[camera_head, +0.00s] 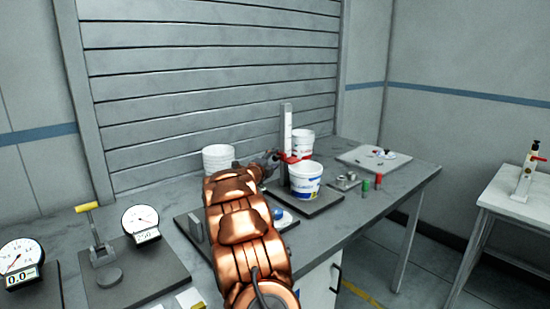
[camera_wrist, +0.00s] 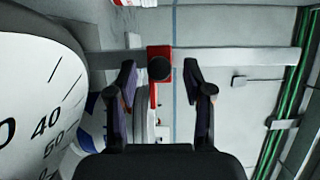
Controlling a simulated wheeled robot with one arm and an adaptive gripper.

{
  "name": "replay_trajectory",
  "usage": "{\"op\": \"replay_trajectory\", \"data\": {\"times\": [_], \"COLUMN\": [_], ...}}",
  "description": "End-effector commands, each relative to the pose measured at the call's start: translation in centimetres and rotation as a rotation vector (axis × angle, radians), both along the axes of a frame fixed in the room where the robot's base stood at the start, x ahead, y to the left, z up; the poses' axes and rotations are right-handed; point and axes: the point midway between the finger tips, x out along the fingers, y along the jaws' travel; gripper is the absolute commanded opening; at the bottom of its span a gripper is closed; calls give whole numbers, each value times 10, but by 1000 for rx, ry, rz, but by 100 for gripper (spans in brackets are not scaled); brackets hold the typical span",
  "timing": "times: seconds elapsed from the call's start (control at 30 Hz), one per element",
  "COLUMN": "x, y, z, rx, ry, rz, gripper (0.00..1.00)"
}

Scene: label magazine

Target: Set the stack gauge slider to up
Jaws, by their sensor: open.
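The stack gauge is an upright pale post (camera_head: 286,122) on a dark base plate. Its red slider (camera_head: 289,157) sits on the lower part of the visible post. In the wrist view the post (camera_wrist: 245,62) runs sideways across the picture, and the red slider with its dark round knob (camera_wrist: 160,68) lies between my fingertips. My gripper (camera_wrist: 160,78) is open, one finger on each side of the slider, with visible gaps. In the head view my gripper (camera_head: 274,158) is beside the slider, partly hidden by my copper arm.
White buckets (camera_head: 305,180) stand close around the post. Another white bucket (camera_head: 218,158) is behind my arm. A large white face with numbers (camera_wrist: 35,105) fills the wrist view's left side. Dial gauges (camera_head: 141,222) and a yellow-handled lever (camera_head: 88,208) stand at the left.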

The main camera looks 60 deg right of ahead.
Motion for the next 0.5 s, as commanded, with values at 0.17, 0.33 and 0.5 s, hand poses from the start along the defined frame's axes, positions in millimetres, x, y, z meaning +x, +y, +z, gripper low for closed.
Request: {"op": "replay_trajectory", "data": {"times": [0.17, 0.33, 0.5], "x": [2, 3, 3], "y": [-15, -21, -22], "z": [-1, -1, -1], "rx": [3, 3, 2], "ry": [1, 1, 0], "rz": [0, 2, 2], "gripper": [51, 51, 51]}}
